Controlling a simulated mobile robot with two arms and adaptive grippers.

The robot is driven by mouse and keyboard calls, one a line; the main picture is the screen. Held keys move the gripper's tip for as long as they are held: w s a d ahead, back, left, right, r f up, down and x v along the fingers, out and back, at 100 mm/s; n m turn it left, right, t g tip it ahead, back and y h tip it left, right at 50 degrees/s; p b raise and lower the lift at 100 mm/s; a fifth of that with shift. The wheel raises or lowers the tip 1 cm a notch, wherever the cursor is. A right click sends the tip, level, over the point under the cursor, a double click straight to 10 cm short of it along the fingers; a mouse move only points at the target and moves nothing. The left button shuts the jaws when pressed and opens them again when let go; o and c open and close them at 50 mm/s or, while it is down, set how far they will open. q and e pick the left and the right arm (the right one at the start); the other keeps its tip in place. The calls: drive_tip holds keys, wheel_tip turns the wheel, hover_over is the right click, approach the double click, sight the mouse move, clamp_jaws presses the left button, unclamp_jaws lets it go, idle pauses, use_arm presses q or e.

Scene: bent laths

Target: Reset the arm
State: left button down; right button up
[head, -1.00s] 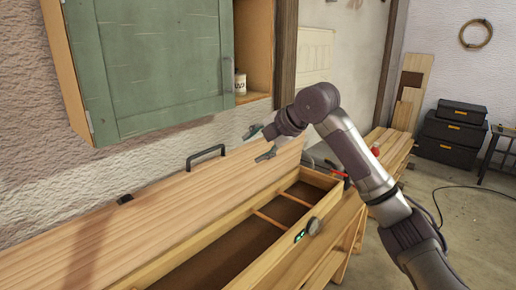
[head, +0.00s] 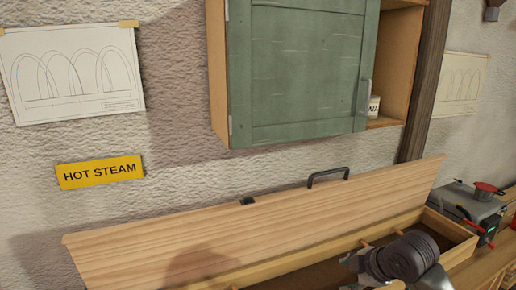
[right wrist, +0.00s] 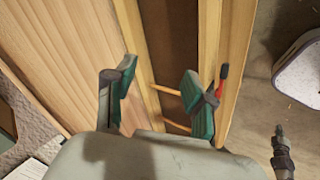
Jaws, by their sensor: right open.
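My right arm (head: 408,258) shows at the lower right of the head view, in front of the open wooden box. Its gripper is mostly cut off by the bottom edge there. In the right wrist view my right gripper (right wrist: 160,93) is open, with green-padded fingers apart and nothing between them. It hangs over the box (right wrist: 236,70), whose dark inside shows between the fingers. The box's lid (head: 250,228) stands raised, leaning back, with a dark handle (head: 328,176). My left gripper is not in view.
A green cabinet (head: 300,75) hangs above the box, with a small pot (head: 374,105) on its open shelf. A grey device with a red top (head: 470,205) stands right of the box. A yellow "HOT STEAM" sign (head: 100,172) is on the wall. A red-ended item (right wrist: 223,72) lies by the box edge.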

drive_tip(key=s+a+f+m+g, duration=0.1)
drive_tip(key=s+a+f+m, duration=0.15)
drive_tip(key=s+f, duration=0.4)
drive_tip(key=s+a+f+m+g, duration=0.1)
drive_tip(key=s+f+m, duration=0.3)
drive_tip(key=s+f, duration=0.3)
drive_tip(key=s+d+f+m+g+h, duration=0.15)
drive_tip(key=s+m, duration=0.25)
drive_tip(key=s, duration=0.5)
drive_tip(key=s+d+f+m+h, duration=0.1)
drive_tip(key=s+f+m, duration=0.1)
drive_tip(key=s+m, duration=0.5)
drive_tip(key=s+f+n+g+b, duration=0.1)
drive_tip(key=s+f+b, duration=0.15)
drive_tip(key=f, duration=1.45)
drive_tip(key=s+f+n+b, duration=0.15)
drive_tip(key=f+b, duration=0.25)
drive_tip(key=f, duration=1.2)
drive_tip(key=s+d+f+b, duration=0.1)
drive_tip(key=s+f+b, duration=0.1)
drive_tip(key=s+f, duration=0.6)
drive_tip(key=s+d+f+g+b, duration=0.1)
drive_tip(key=s+f+b, duration=0.2)
drive_tip(key=s+f, duration=0.5)
wheel_tip(320, 180, down, 5)
drive_tip(key=shift+d+r, duration=0.1)
drive_tip(key=shift+d, duration=0.1)
